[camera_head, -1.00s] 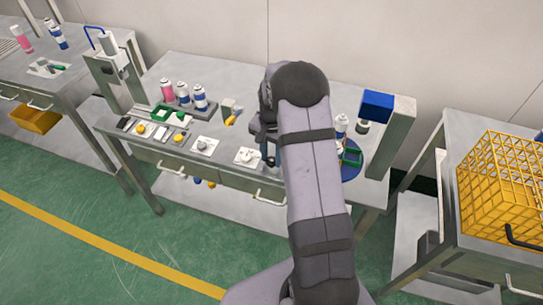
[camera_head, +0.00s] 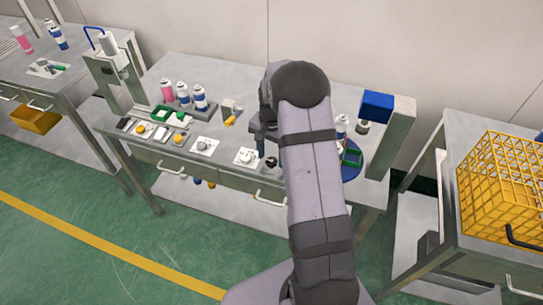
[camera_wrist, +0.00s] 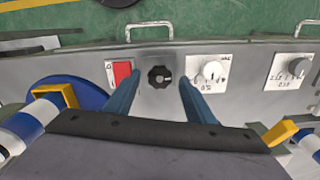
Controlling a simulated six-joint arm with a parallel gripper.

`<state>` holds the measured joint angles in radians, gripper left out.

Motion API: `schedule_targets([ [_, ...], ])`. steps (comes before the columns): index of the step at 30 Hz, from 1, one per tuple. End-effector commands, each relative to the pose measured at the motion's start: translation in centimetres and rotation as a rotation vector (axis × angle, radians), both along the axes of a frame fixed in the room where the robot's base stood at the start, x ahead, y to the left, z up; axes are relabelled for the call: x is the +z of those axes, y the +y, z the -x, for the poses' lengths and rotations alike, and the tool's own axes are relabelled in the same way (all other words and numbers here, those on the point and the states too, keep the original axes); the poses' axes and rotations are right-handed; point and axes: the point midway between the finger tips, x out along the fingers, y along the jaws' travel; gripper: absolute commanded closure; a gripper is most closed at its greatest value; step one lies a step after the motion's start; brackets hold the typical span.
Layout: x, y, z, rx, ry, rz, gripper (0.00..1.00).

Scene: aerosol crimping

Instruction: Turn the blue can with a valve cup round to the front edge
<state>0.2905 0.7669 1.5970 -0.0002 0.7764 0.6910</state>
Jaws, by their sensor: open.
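A blue and white can (camera_head: 342,124) stands at the back of the blue round plate (camera_head: 350,173), partly hidden behind my arm in the head view. My gripper (camera_wrist: 158,80) is open and empty. Its two blue fingers show on either side of a black knob (camera_wrist: 159,77) on the bench front; contact does not show. In the head view my gripper (camera_head: 264,145) is above the black knob (camera_head: 271,162).
A red switch (camera_wrist: 122,73) and a white dial (camera_wrist: 210,73) flank the knob. Several cans (camera_head: 183,92) stand in a rack at left.

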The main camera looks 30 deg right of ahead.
Motion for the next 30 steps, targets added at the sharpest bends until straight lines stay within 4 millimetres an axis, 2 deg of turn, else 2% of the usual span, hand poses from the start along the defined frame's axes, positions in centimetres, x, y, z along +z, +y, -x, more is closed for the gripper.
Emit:
schedule_targets([
  [15, 6.1, 0.0, -0.1, 0.0, -0.003, 0.001, 0.5],
  [20, 6.8, 0.0, 0.0, 0.0, -0.002, 0.001, 0.5],
  [30, 6.8, 0.0, 0.0, 0.0, -0.001, 0.0, 0.5],
])
